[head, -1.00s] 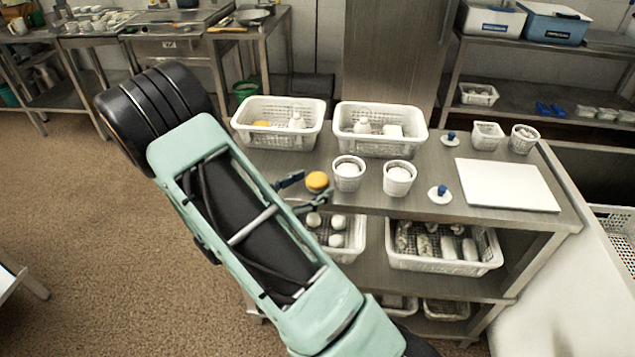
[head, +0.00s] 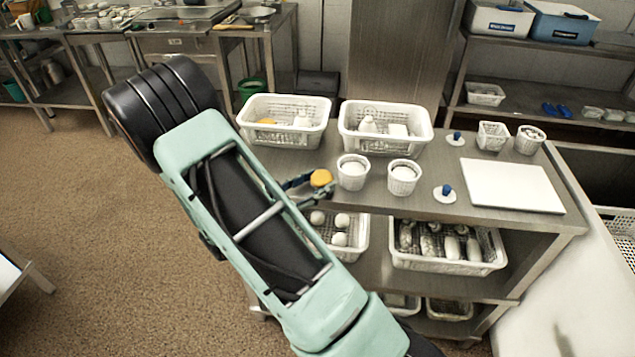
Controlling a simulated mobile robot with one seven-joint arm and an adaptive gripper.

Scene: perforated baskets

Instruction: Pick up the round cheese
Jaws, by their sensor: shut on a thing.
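The round cheese (head: 321,178) is a small orange-yellow disc at the left part of the table top, just left of two white cups. My gripper (head: 311,187) has its dark fingers at the cheese and is shut on it. The cheese looks tilted, at or a little above the table surface; I cannot tell the exact gap. My arm hides part of the gripper and the table's left edge.
Two white perforated baskets (head: 285,135) (head: 385,145) stand at the back of the table (head: 450,208). Two white cups (head: 353,183) (head: 403,188) are close to the right of the cheese. A white board (head: 512,186) lies at the right. Filled baskets (head: 447,266) sit on the shelf below.

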